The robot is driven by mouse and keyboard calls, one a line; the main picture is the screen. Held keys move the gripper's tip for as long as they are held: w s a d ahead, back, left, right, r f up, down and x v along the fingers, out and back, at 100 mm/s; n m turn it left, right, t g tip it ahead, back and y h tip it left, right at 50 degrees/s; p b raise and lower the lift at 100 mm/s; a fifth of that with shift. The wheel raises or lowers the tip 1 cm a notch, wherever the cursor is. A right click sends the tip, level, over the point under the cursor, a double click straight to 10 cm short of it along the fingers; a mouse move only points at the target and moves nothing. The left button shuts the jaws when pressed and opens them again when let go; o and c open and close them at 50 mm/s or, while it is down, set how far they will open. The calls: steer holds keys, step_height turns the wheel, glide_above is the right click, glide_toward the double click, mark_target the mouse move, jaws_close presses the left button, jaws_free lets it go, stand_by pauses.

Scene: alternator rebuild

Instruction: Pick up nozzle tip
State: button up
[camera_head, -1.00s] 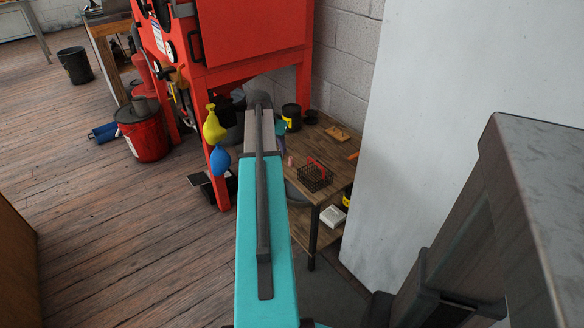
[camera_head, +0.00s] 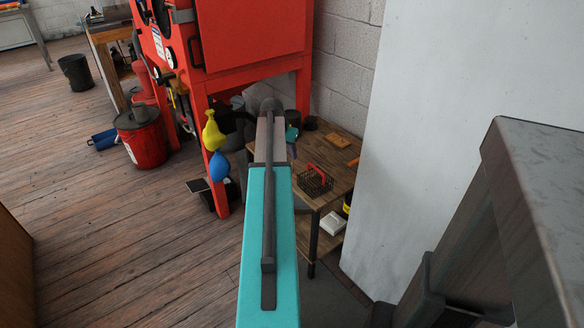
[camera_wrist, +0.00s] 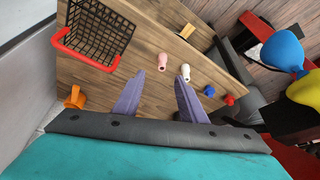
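Several small pieces stand on the wooden table (camera_wrist: 215,68) in the wrist view: a pink one (camera_wrist: 162,61), a cream one (camera_wrist: 185,72), a blue-purple one (camera_wrist: 209,91), a red one (camera_wrist: 229,100) and an orange one (camera_wrist: 75,98). I cannot tell which is the nozzle tip. My gripper (camera_wrist: 158,84) is open and empty, with its two purple fingers apart above the table. The pink piece lies just beyond the gap between the fingertips, and the cream piece is just beyond the right fingertip.
A black wire basket with a red handle (camera_head: 315,180) stands on the table. A red cabinet (camera_head: 250,40) with yellow (camera_head: 212,132) and blue (camera_head: 219,166) balloon-like shapes is to the left. A pale wall (camera_head: 430,130) borders the right.

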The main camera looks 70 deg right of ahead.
steer(key=shift+x, duration=2.4)
steer(key=shift+f, duration=0.1)
steer(key=shift+b+x, duration=0.65)
steer(key=shift+x, duration=1.8)
steer(key=shift+w, duration=0.15)
jaws_close()
